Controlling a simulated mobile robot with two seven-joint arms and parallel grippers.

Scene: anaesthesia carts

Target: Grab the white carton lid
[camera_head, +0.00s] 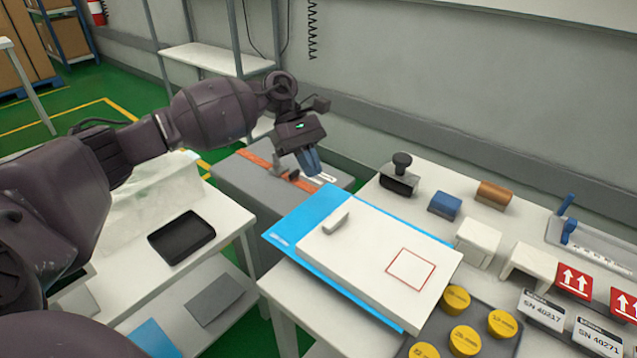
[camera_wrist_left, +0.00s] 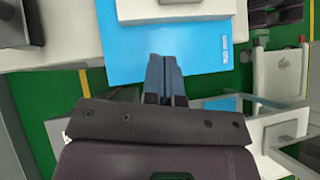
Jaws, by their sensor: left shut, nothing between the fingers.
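My left gripper (camera_head: 314,172) is above and behind the lid's far left corner, pointing down, apart from the lid. Its fingers are together and empty. In the left wrist view the closed fingers (camera_wrist_left: 165,62) show over the blue sheet (camera_wrist_left: 205,50), with part of the white lid (camera_wrist_left: 150,12) at the top edge. My right gripper is out of view.
Yellow discs (camera_head: 457,299) sit in a dark tray just right of the lid. Behind are a black-knobbed stamp (camera_head: 399,178), a blue block (camera_head: 444,206), a brown block (camera_head: 493,195) and white stands (camera_head: 478,240). A black tray (camera_head: 181,237) lies on the left table.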

